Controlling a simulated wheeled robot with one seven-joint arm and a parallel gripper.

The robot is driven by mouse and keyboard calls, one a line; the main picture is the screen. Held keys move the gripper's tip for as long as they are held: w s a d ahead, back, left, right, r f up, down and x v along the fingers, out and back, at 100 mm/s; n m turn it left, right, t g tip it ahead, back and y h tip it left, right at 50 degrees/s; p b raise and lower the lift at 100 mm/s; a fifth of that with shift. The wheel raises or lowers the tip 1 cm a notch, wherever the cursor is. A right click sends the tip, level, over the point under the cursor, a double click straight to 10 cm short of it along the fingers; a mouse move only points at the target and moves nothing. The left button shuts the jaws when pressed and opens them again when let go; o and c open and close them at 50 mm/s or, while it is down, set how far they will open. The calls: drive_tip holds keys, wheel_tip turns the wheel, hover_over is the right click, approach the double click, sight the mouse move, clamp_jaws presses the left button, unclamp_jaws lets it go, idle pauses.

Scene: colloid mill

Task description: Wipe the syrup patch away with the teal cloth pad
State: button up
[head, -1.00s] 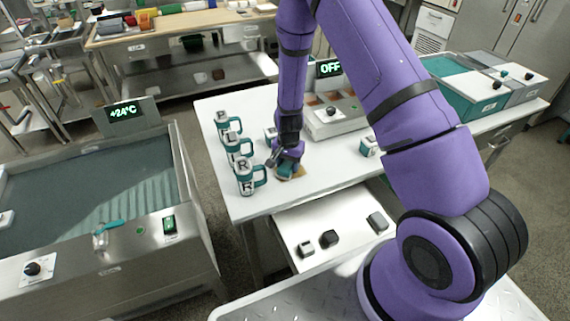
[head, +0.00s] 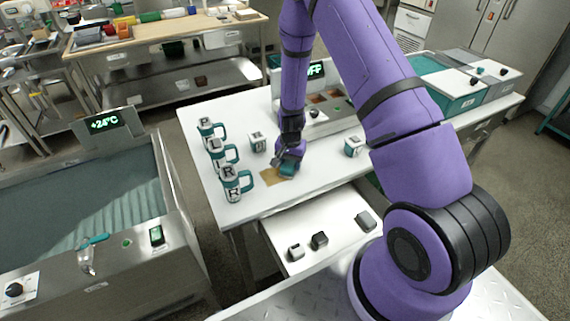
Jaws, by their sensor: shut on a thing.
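The syrup patch (head: 270,176) is a flat amber-brown smear on the white table (head: 222,214), near its front edge. The teal cloth pad (head: 288,169) shows under my gripper (head: 287,163) at the patch's right part. My gripper is shut on the pad and points down at the table. The pad covers part of the patch, and the rest shows to its left. My gripper hides much of the pad, and I cannot tell how firmly it touches the table.
Several mugs with teal handles (head: 231,186) stand in a row left of the patch. Small white-and-teal cubes stand behind it (head: 257,142) and to its right (head: 353,146). A machine with a lit display (head: 318,112) stands behind. An open drawer (head: 275,222) juts out in front.

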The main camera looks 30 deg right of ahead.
drive_tip(key=shift+d, duration=0.35)
drive_tip(key=shift+a, duration=0.1)
